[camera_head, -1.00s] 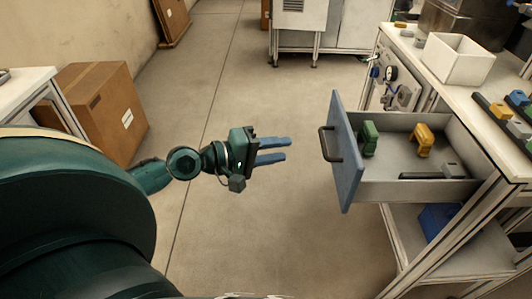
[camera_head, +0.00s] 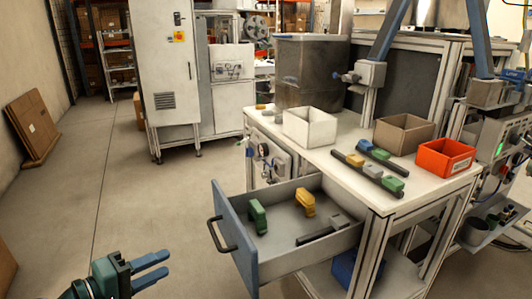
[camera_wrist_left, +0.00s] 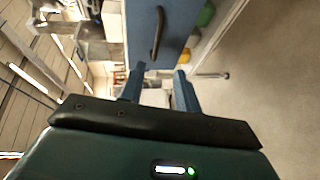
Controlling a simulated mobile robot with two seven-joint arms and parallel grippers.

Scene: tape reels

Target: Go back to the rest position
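My left gripper (camera_head: 152,268) is at the bottom left of the head view, over bare floor, with its two blue fingers apart and nothing between them. In the left wrist view its fingers (camera_wrist_left: 158,88) are also spread and empty. The open drawer (camera_head: 228,240) with a blue front and dark handle is to the right of the gripper, apart from it. The drawer holds a green piece (camera_head: 257,216), a yellow piece (camera_head: 305,202) and a grey-and-black piece (camera_head: 322,232). My right gripper is not in view.
The workbench (camera_head: 330,165) carries a white bin (camera_head: 310,127), a brown bin (camera_head: 403,134), a red bin (camera_head: 445,158) and dark rails with coloured blocks. A white cabinet (camera_head: 165,80) stands behind. The floor (camera_head: 150,200) left of the drawer is clear.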

